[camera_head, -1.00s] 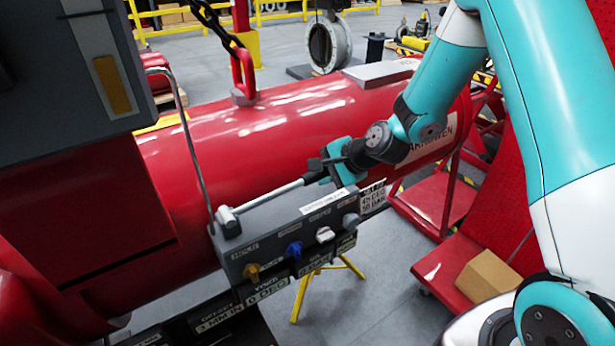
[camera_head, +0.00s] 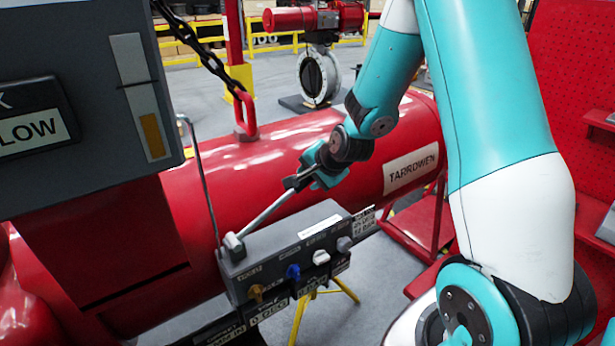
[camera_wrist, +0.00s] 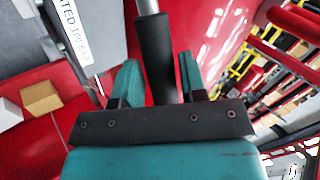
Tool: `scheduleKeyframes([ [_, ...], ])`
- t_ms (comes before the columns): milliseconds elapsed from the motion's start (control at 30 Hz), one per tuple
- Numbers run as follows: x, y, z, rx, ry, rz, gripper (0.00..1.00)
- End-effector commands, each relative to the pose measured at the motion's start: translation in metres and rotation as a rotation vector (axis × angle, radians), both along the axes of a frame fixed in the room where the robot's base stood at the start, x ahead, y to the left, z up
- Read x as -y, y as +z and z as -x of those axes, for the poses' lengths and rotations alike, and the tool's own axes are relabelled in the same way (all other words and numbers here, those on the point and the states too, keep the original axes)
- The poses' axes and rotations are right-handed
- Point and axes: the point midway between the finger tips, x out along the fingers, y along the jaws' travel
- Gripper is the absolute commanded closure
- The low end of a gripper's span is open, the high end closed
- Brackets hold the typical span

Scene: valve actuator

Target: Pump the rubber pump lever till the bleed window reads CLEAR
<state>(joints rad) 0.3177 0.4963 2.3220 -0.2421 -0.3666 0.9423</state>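The pump lever (camera_head: 265,212) is a metal rod rising up and right from a pivot on the grey pump block (camera_head: 290,240). Its black rubber grip (camera_wrist: 156,60) shows between the two teal fingers in the wrist view. I cannot read CLEAR anywhere.
The block carries several coloured knobs, including a blue one (camera_head: 293,271). A thin bent metal rod (camera_head: 205,185) rises beside the lever's pivot. The large red cylinder (camera_head: 300,140) lies behind. A chain (camera_head: 195,40) hangs at upper left. Red shelving (camera_head: 575,90) stands at right.

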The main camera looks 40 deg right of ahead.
Motion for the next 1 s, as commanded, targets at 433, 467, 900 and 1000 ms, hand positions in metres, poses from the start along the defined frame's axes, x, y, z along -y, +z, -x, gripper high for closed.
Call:
scheduleKeyframes([
  [433, 0.000, 0.009, 0.007, 0.004, -0.001, 0.000, 0.61],
  [467, 0.000, 0.012, 0.010, 0.004, -0.001, 0.000, 0.61],
  [900, 0.002, 0.078, 0.068, 0.007, -0.002, 0.002, 0.61],
  [1000, 0.002, 0.092, 0.082, 0.007, -0.003, 0.003, 0.61],
])
